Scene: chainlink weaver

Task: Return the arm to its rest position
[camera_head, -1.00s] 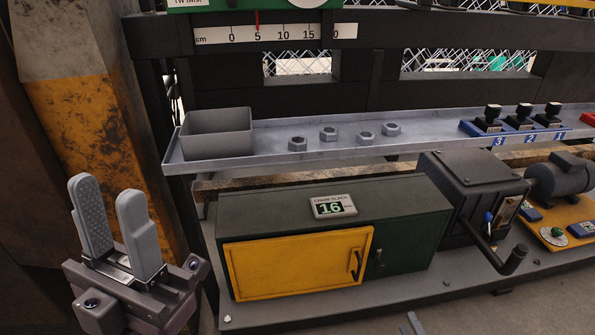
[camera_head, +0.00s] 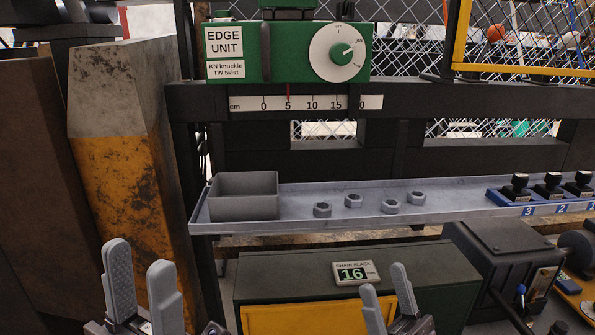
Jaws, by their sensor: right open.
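My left gripper (camera_head: 140,254) is at the bottom left, its two grey ridged fingers pointing up and standing apart with nothing between them. It is in front of the worn yellow and grey post. My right gripper (camera_head: 384,278) is at the bottom, right of centre, in front of the green cabinet (camera_head: 281,280) with the yellow door. Its fingers also point up, apart and empty. The lower parts of both grippers are cut off by the picture's edge.
A grey tray (camera_head: 316,223) carries a square bin (camera_head: 244,198) and several hex nuts. Numbered black switches (camera_head: 521,186) stand at its right. A dark crank box (camera_head: 501,257) is at the lower right. The yellow and grey post (camera_head: 126,180) stands at the left. The green edge unit (camera_head: 290,52) is above.

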